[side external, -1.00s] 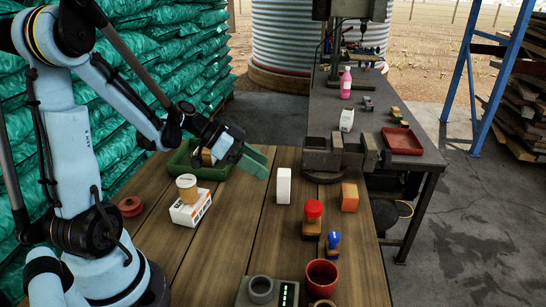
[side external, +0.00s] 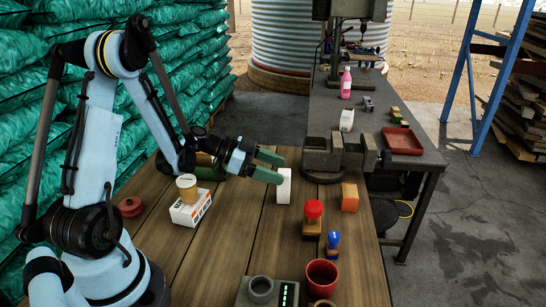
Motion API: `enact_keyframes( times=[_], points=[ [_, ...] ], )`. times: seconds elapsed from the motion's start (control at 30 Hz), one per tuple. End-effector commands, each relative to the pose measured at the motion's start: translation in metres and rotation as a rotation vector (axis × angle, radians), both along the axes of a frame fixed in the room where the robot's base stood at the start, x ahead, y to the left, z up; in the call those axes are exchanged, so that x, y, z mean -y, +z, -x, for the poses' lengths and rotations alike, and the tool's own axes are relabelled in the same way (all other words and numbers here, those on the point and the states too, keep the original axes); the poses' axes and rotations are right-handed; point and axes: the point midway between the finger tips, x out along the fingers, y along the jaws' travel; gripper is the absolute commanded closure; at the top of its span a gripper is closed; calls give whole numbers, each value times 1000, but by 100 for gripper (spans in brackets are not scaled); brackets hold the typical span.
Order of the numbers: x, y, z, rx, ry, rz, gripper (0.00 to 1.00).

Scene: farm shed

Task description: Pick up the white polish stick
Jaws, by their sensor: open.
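The white polish stick (side external: 284,188) is a white upright block on the wooden table, near the middle of the side view. My gripper (side external: 275,168) has two green fingers and is open. It reaches in from the left, with its fingertips at the upper part of the white stick. One finger shows in front of the stick's left side and the other at its far side. I cannot tell whether either finger touches it.
A red-topped wooden stamp (side external: 313,212), an orange block (side external: 349,197), a blue-topped piece (side external: 332,242) and a red cup (side external: 321,274) stand to the right and front. A vise (side external: 335,155) is behind.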

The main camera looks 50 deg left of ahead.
Motion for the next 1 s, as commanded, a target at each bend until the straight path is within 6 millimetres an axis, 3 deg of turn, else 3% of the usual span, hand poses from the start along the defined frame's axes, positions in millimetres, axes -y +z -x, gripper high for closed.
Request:
enact_keyframes(
  times=[0.3,0.63,1.0],
  points=[
    [27,-16,-28,1,-3,-1,32],
    [31,-18,-33,-1,0,-1,32],
    [30,-18,-33,-1,0,-1,89]
  ],
)
